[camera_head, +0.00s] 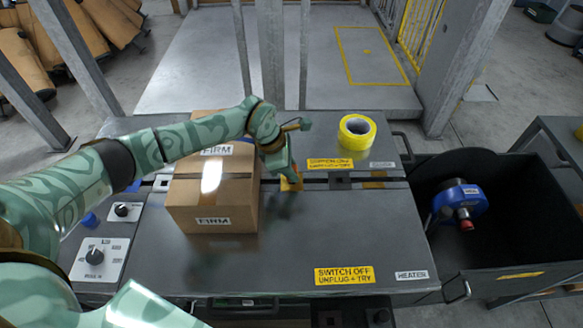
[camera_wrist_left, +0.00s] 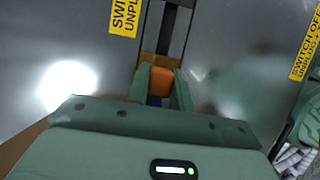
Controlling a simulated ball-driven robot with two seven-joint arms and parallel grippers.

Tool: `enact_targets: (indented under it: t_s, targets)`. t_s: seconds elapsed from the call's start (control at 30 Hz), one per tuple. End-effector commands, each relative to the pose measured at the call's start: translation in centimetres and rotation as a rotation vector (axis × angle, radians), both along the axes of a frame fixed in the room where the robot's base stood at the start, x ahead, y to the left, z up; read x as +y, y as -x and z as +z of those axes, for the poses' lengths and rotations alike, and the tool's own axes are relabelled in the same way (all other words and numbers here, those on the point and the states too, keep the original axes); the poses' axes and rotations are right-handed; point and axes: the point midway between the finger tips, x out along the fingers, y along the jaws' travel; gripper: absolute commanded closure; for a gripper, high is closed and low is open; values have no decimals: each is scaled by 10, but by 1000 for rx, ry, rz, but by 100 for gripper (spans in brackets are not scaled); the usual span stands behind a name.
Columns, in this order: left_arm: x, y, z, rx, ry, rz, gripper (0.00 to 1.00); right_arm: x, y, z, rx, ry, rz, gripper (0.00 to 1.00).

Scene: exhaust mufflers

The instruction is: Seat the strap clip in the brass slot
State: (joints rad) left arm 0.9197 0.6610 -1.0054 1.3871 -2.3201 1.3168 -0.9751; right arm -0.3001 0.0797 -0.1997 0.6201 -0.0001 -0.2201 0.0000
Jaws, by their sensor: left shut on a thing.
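My left gripper (camera_head: 291,180) points down at the dark groove in the grey bench top, just right of the cardboard box. In the left wrist view, its two green fingers (camera_wrist_left: 162,88) are shut on an orange piece (camera_wrist_left: 161,80), which looks like the strap clip. A bit of blue shows below it between the fingers. A brass-coloured plate (camera_wrist_left: 148,59) lies on the groove just beyond the fingertips, and looks like the brass slot; it also shows in the head view (camera_head: 290,186). The fingers hide whether clip and brass touch. My right gripper is not in view.
The taped cardboard box (camera_head: 213,185) stands close left of the gripper. A yellow tape roll (camera_head: 357,132) lies at the back right. A black bin (camera_head: 505,235) with a blue device stands right. The bench front is clear.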

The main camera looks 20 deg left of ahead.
Motion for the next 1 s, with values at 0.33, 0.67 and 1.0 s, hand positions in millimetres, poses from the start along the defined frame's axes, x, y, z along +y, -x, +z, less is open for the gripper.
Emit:
enact_targets:
  t_s: [0.33,0.67,1.0]
  targets:
    - [0,0,0,1,1,1,97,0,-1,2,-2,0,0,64]
    - [0,0,-2,1,0,0,97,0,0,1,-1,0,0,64]
    - [0,0,-9,1,0,0,97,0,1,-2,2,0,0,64]
